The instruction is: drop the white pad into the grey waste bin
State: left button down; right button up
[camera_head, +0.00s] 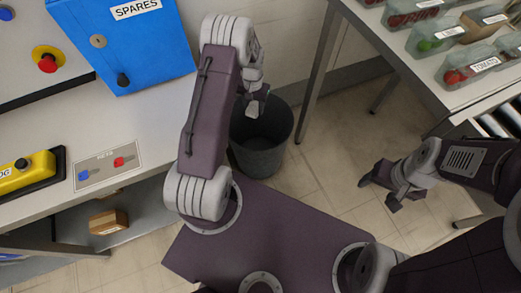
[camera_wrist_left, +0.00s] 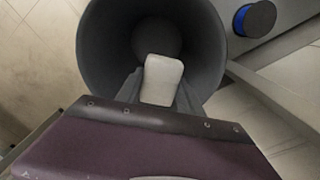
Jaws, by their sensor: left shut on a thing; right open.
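The white pad (camera_wrist_left: 161,79) is held between the fingers of my left gripper (camera_wrist_left: 158,92) in the left wrist view. Behind it is the open mouth of the grey waste bin (camera_wrist_left: 97,48). In the head view the bin (camera_head: 262,157) stands on the floor, and my left gripper (camera_head: 257,100) is over its mouth, partly hidden by my own arm. My right gripper (camera_head: 379,190) is open and empty above the floor at the right.
A worktop with a blue SPARES box (camera_head: 130,45) and a yellow box (camera_head: 27,174) is at the left. A table (camera_head: 414,50) with several clear produce bins stands at the upper right, its legs near the bin. The floor between is clear.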

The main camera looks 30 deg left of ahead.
pick_arm(q)
notch_tip(320, 180, down, 6)
jog(key=b, duration=0.6)
jog(key=shift+r, duration=0.1)
jog(key=c, duration=0.7)
grip_release()
jog(key=shift+o, duration=0.2)
notch_tip(320, 180, up, 9)
jog(key=p, duration=0.4)
jog(key=shift+r+p, duration=0.1)
jog(key=shift+p, duration=0.2)
